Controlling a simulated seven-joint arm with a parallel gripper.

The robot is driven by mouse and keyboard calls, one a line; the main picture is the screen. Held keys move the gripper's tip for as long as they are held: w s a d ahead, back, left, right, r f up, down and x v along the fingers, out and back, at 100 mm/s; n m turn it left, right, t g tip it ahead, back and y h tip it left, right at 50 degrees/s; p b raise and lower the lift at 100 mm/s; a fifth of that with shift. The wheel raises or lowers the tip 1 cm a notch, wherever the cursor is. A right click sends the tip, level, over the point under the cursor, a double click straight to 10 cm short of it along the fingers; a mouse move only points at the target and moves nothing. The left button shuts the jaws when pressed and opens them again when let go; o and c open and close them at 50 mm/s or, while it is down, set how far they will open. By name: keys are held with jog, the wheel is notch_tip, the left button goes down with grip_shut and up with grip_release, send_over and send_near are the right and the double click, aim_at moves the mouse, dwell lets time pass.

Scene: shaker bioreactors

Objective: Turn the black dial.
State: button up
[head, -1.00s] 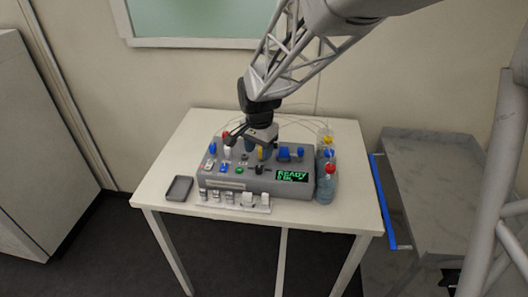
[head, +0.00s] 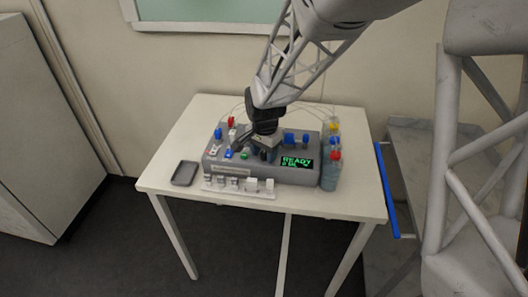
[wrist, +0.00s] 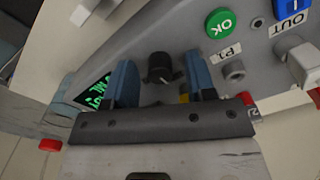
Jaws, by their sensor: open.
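The black dial (wrist: 160,68) sits on the sloping grey panel of the bioreactor unit (head: 232,171). It has a small pale pointer mark. My gripper (wrist: 159,61) is open, with one blue-grey finger on each side of the dial in the wrist view and visible gaps between. I cannot tell how far the fingertips are above the panel. In the head view my gripper (head: 262,148) is low over the middle of the panel, and the dial (head: 264,155) is small beside it. The green READY display (head: 297,162) is lit to the right of the dial.
Thin tubes arch behind.

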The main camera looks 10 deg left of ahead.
jog(key=c, duration=0.9)
jog(key=shift+c, duration=0.2)
jog(key=shift+n, duration=0.5)
jog(key=n, duration=1.1)
jog(key=o, duration=0.9)
jog(key=shift+o, duration=0.2)
